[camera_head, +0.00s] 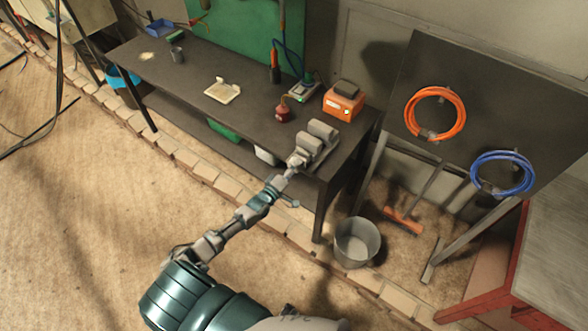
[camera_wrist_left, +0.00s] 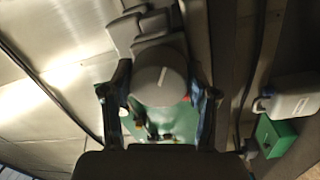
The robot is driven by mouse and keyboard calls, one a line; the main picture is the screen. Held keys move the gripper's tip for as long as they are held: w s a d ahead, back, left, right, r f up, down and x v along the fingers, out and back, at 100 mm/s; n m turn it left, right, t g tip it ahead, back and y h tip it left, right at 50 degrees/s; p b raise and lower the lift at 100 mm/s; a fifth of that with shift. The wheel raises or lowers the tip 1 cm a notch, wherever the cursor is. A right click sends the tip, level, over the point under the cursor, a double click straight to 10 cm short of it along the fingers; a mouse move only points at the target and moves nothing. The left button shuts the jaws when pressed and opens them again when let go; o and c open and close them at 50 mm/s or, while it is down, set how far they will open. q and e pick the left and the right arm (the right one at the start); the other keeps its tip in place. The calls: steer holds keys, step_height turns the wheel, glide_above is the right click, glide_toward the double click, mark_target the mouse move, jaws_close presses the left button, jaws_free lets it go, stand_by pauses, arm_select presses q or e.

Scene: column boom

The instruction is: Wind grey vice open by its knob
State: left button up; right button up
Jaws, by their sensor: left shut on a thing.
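The grey vice (camera_head: 318,140) stands at the front right corner of the dark workbench. My left gripper (camera_head: 290,172) reaches the vice from the front. In the left wrist view its two fingers (camera_wrist_left: 160,92) stand on either side of the knob, shut on it. In the head view the gripper mostly hides the knob. My right gripper is not in view.
The workbench (camera_head: 190,82) carries an orange box (camera_head: 343,101), a red oil can (camera_head: 283,110) and a pale tray (camera_head: 222,91). A metal bucket (camera_head: 356,242) stands on the floor right of the bench. A panel with orange (camera_head: 435,113) and blue coils (camera_head: 503,172) stands at right.

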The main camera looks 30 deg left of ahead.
arm_select(q)
steer(key=n, duration=0.2)
steer(key=f+n+b, duration=0.1)
steer(key=n, duration=0.1)
steer(key=shift+s+d+n+b, duration=0.2)
steer(key=shift+n+b, duration=0.1)
steer(key=shift+n, duration=0.1)
steer(key=n+b, duration=0.1)
steer(key=n, duration=0.4)
steer(key=shift+r+y+b, duration=0.15)
steer(key=shift+y+b, duration=0.15)
steer(key=shift+y, duration=0.1)
steer(key=o, duration=1.1)
steer(key=shift+w, duration=0.1)
steer(key=shift+o, duration=0.3)
steer(key=shift+r, duration=0.15)
steer(key=shift+a+r, duration=0.1)
steer(key=s, duration=1.1)
steer(key=shift+s+a+f, duration=0.4)
